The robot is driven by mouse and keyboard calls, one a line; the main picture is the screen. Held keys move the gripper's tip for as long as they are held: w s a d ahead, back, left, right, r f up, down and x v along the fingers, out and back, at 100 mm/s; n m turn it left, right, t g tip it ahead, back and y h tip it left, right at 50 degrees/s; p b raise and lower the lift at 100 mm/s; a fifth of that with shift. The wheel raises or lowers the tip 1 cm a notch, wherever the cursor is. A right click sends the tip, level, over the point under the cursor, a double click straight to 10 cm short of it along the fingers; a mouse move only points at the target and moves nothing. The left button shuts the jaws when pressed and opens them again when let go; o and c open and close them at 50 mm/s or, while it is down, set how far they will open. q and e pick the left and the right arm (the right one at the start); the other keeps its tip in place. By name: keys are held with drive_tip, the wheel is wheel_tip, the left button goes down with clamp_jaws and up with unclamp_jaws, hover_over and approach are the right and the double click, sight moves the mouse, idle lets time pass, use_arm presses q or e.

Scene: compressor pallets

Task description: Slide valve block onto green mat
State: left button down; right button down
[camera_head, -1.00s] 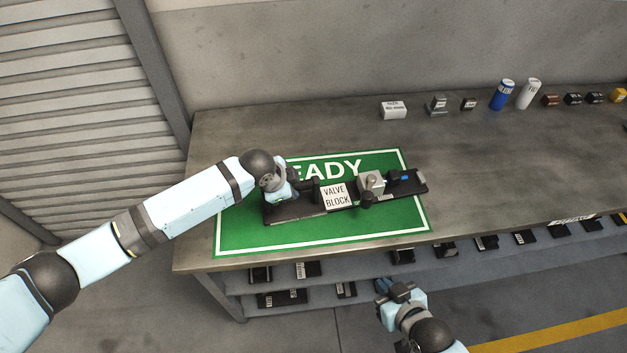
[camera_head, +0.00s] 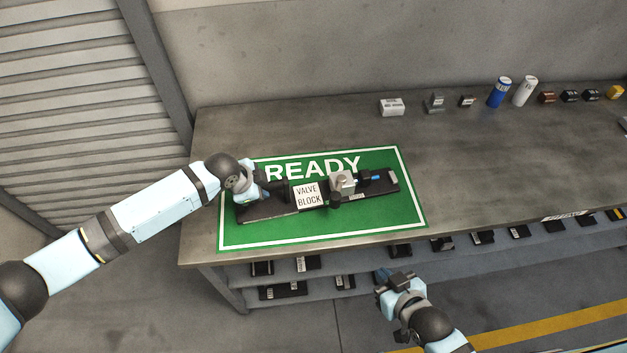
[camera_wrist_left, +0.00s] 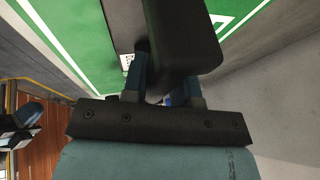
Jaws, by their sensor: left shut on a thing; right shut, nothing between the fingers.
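The valve block (camera_head: 308,196) is a long black plate with a white "VALVE BLOCK" label and a grey metal block on top. It lies on the green "READY" mat (camera_head: 386,221), and its whole visible outline is within the mat. My left gripper (camera_head: 262,195) is at the plate's left end, shut on a black upright part of it. In the left wrist view, the blue fingers (camera_wrist_left: 152,78) stand either side of this black part; the rest of the valve block is mostly hidden. My right gripper (camera_head: 388,279) is shut and empty, in front of the bench below its front edge.
The bench (camera_head: 480,165) is clear right of the mat. Along its back stand a white box (camera_head: 392,107), a blue can (camera_head: 499,92), a white can (camera_head: 525,91) and several small boxes. A lower shelf (camera_head: 372,266) holds several black parts.

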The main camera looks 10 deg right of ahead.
use_arm(q)
drive_tip(key=shift+s+a+f, duration=0.1)
drive_tip(key=shift+f, duration=0.15)
drive_tip(key=c, duration=0.8)
unclamp_jaws()
drive_tip(key=shift+r, duration=0.1)
